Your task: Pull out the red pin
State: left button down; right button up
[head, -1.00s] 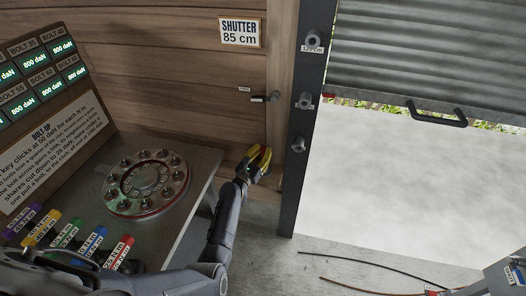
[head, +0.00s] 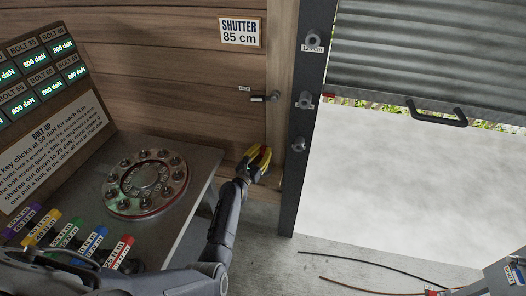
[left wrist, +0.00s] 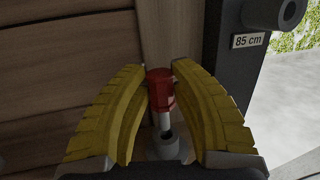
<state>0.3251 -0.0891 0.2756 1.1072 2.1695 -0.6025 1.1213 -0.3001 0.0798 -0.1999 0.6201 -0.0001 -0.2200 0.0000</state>
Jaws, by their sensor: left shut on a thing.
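The red pin (left wrist: 160,88) has a red head on a pale shaft, and its lower end meets a grey round socket (left wrist: 166,145) in the left wrist view. My left gripper (head: 258,158) is shut on the red head, with a yellow finger on each side. The left wrist view shows the same fingers (left wrist: 160,95) close up. In the head view the pin is mostly hidden between the fingers, with a little red showing. Whether the shaft sits fully in the socket I cannot tell. My right gripper is not in view.
A dark upright rail (head: 300,130) with several round sockets stands just right of the gripper. The grey shutter (head: 420,60) hangs partly raised beyond it. Cables (head: 360,262) lie on the floor.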

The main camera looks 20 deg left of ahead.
pick_arm(q)
jog(key=shift+f, duration=2.75)
jog(key=c, duration=1.1)
grip_release()
jog(key=shift+o, duration=0.2)
jog(key=v, duration=1.2)
